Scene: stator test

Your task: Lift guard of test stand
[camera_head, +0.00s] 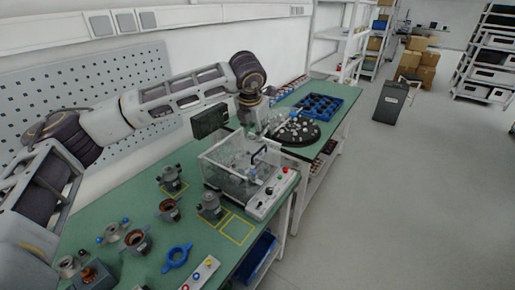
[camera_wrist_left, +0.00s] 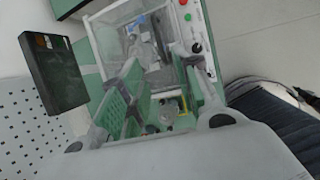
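The test stand (camera_head: 265,200) stands on the green table, with red and green buttons on its front panel. Its clear box-shaped guard (camera_head: 225,157) appears lowered over the fixture, with a dark handle (camera_head: 258,153) at its upper right side. My left gripper (camera_head: 262,133) points down at the back right of the guard. In the left wrist view my left gripper (camera_wrist_left: 156,62) has its two fingers spread, with the stand (camera_wrist_left: 197,45) and guard between and beyond them. I see nothing held between the fingers; contact with the guard cannot be told. My right gripper is not in view.
A dark screen (camera_head: 209,121) stands behind the stand, close to my left wrist. A round black tray (camera_head: 292,137) of small parts and a blue bin tray (camera_head: 325,104) lie beyond.

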